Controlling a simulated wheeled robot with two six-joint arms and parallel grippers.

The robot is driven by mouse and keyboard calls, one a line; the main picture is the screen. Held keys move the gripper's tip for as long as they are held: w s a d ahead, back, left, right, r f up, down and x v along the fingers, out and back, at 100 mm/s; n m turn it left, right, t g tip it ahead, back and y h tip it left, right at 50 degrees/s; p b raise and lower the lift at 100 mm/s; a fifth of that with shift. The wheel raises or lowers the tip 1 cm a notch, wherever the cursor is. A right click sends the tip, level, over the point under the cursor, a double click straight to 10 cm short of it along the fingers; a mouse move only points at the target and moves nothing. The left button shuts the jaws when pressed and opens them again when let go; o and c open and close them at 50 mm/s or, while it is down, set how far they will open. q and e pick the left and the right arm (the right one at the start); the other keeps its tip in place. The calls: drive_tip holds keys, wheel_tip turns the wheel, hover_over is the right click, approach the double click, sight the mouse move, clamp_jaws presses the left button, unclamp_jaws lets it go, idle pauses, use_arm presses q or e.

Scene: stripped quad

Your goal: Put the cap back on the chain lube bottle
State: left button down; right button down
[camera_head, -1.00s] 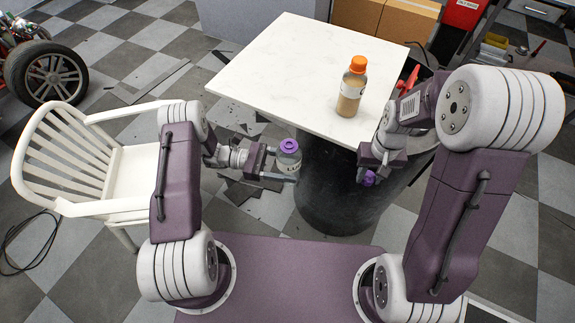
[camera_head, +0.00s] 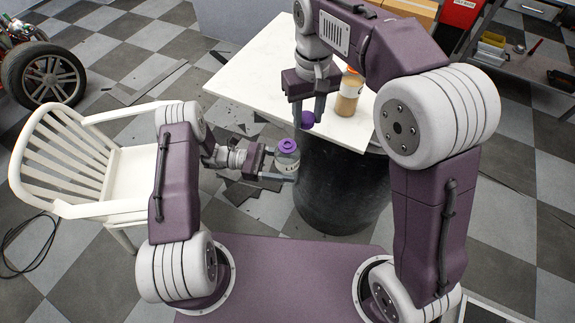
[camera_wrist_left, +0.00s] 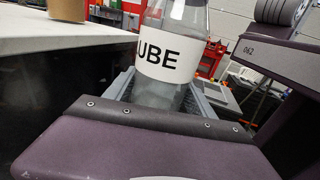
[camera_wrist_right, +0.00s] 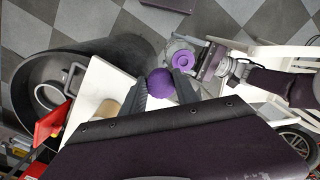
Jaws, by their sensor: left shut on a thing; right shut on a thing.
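The chain lube bottle (camera_head: 287,162) is clear grey with a white label and a purple top. My left gripper (camera_head: 283,168) is shut on it and holds it about upright, off the table's near edge. The label reads "UBE" in the left wrist view (camera_wrist_left: 170,60). My right gripper (camera_head: 309,112) points down and is shut on the round purple cap (camera_head: 308,119), above and slightly right of the bottle in the head view. The right wrist view shows the cap (camera_wrist_right: 160,84) between the fingers, with the bottle's purple top (camera_wrist_right: 182,61) beyond, apart from it.
A white table (camera_head: 262,70) lies behind the grippers. On it stands a tan bottle with an orange cap (camera_head: 348,95), close right of my right gripper. A black bin (camera_head: 340,185) stands below the table's near edge. A white chair (camera_head: 75,160) is at the left.

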drive_tip(key=n, duration=0.1)
hover_over(288, 147)
drive_tip(key=shift+r, duration=0.2)
drive_tip(key=shift+w, duration=0.1)
drive_tip(key=shift+f, duration=2.05)
drive_tip(key=shift+f, duration=0.85)
drive_tip(key=shift+f, duration=0.6)
drive_tip(key=c, duration=0.9)
unclamp_jaws()
drive_tip(key=shift+o, duration=0.2)
